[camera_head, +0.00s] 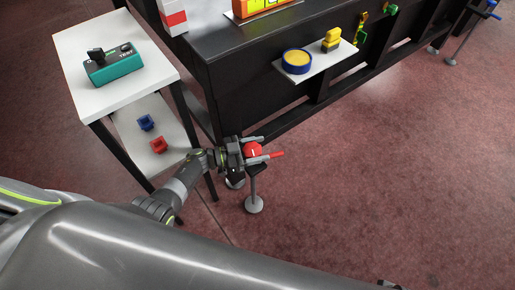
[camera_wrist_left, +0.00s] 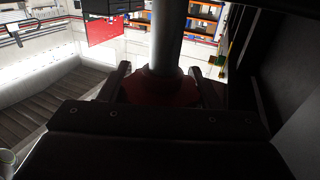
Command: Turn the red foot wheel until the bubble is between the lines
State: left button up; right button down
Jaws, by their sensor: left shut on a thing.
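The red foot wheel (camera_head: 253,149) sits on a leg of the dark vacuum table, at the near corner, above a round grey foot (camera_head: 254,204). A red bar sticks out from it to the right. My left gripper (camera_head: 262,147) is shut on the wheel, with a finger on either side of it. In the left wrist view the wheel (camera_wrist_left: 160,88) shows dark red between my two fingers, around a grey post (camera_wrist_left: 168,40). I cannot make out the bubble or its lines in either view.
A white side table (camera_head: 75,45) at the left holds a teal device (camera_head: 114,66); its lower shelf holds a blue and a red part. A white shelf on the dark table (camera_head: 235,85) carries a blue-and-yellow round thing (camera_head: 297,61) and a yellow block.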

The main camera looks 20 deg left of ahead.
pick_arm(q)
jog(key=o, duration=1)
jog(key=v, duration=0.7)
jog(key=shift+a+p, duration=0.2)
jog(key=shift+p, duration=0.15)
jog(key=shift+s, duration=0.15)
